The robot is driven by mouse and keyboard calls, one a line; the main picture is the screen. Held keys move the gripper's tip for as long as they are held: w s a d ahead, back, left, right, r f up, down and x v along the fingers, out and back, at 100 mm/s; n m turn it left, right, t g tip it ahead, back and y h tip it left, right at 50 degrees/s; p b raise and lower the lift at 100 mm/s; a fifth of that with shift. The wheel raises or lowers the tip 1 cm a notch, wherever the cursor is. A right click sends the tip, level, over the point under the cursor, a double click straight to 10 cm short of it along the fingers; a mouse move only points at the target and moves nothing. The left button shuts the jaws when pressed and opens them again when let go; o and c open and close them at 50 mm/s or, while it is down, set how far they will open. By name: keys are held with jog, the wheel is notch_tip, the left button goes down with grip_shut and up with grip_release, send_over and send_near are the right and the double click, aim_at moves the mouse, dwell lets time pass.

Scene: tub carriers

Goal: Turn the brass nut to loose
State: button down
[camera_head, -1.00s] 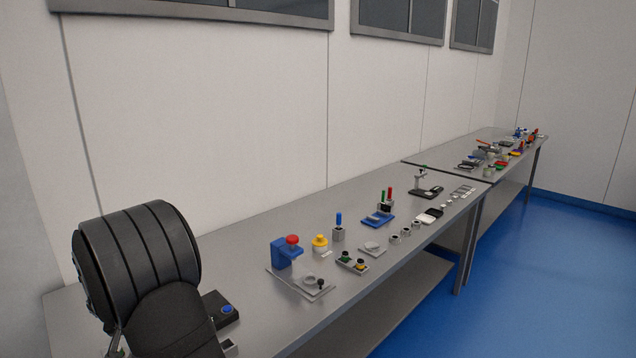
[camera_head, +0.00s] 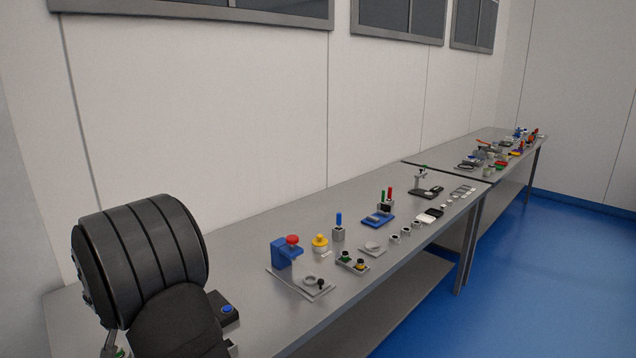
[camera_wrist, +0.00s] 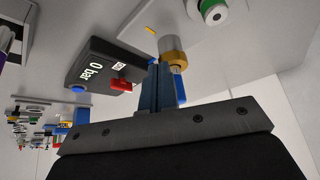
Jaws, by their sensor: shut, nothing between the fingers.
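In the head view my arm fills the lower left, and the nut and fingertips do not show there.
A black box (camera_wrist: 95,66) reading "0 bar", with a red handle (camera_wrist: 121,85) and blue button, is left of the fingers. A white round part with a green ring (camera_wrist: 214,12) is at upper right. In the head view, a blue stand (camera_head: 284,252) and several small fixtures line the bench (camera_head: 250,250).

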notch_tip(320, 180, up, 4)
jog(key=shift+f, duration=0.25)
jog(key=shift+s+a+f, duration=0.1)
jog(key=shift+a+f, duration=0.2)
jog(key=shift+f, duration=0.7)
jog(key=shift+a+f, duration=0.25)
jog(key=shift+f, duration=0.75)
jog(key=shift+s+a+f, duration=0.1)
jog(key=shift+a+f, duration=0.2)
jog(key=shift+f, duration=0.7)
jog(key=shift+w, duration=0.35)
jog(key=shift+w+d, duration=0.1)
jog(key=shift+d, duration=0.05)
